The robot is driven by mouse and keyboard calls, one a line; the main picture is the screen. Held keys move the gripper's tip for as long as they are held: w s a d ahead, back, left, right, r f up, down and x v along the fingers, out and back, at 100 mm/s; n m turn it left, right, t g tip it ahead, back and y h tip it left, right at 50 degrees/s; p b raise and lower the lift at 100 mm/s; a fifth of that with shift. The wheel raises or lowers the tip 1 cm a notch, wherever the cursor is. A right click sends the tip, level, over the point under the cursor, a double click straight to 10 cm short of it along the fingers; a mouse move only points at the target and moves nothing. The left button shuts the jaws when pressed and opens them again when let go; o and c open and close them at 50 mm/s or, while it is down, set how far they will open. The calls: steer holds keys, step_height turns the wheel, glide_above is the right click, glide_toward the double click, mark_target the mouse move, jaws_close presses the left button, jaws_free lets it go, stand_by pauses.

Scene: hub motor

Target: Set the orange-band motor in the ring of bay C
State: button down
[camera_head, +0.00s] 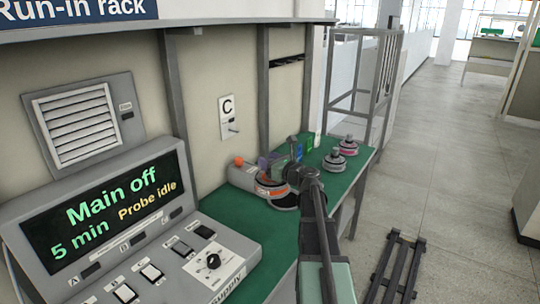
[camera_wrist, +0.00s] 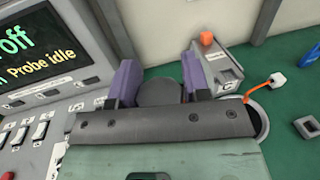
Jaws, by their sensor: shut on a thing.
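The orange-band motor (camera_head: 269,191) is at my gripper (camera_head: 272,168), over the green bench below the bay C sign (camera_head: 228,117). In the wrist view, the purple pads of my gripper (camera_wrist: 157,80) are shut on the motor's dark round body (camera_wrist: 160,93). A pale ring (camera_wrist: 263,112) shows partly at the right of the gripper; the gripper bar hides the rest. In the head view, a dark round rim (camera_head: 286,205) shows just below and right of the motor. I cannot tell whether the motor is seated in the ring or above it.
A grey box with an orange knob (camera_wrist: 206,39) stands just behind the gripper. An orange lead ends in a white plug (camera_wrist: 279,79) at the right. Two other motors (camera_head: 335,160) (camera_head: 348,146) stand farther along the bench. The control console (camera_head: 120,220) is at the left.

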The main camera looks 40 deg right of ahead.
steer(key=shift+r, duration=0.1)
steer(key=shift+w, duration=0.15)
steer(key=w+d, duration=1.2)
steer(key=d, duration=0.4)
steer(key=shift+w, duration=0.1)
step_height(320, 180, down, 16)
steer(key=b, duration=1.6)
steer(key=shift+f+b, duration=0.7)
steer(key=shift+f, duration=0.05)
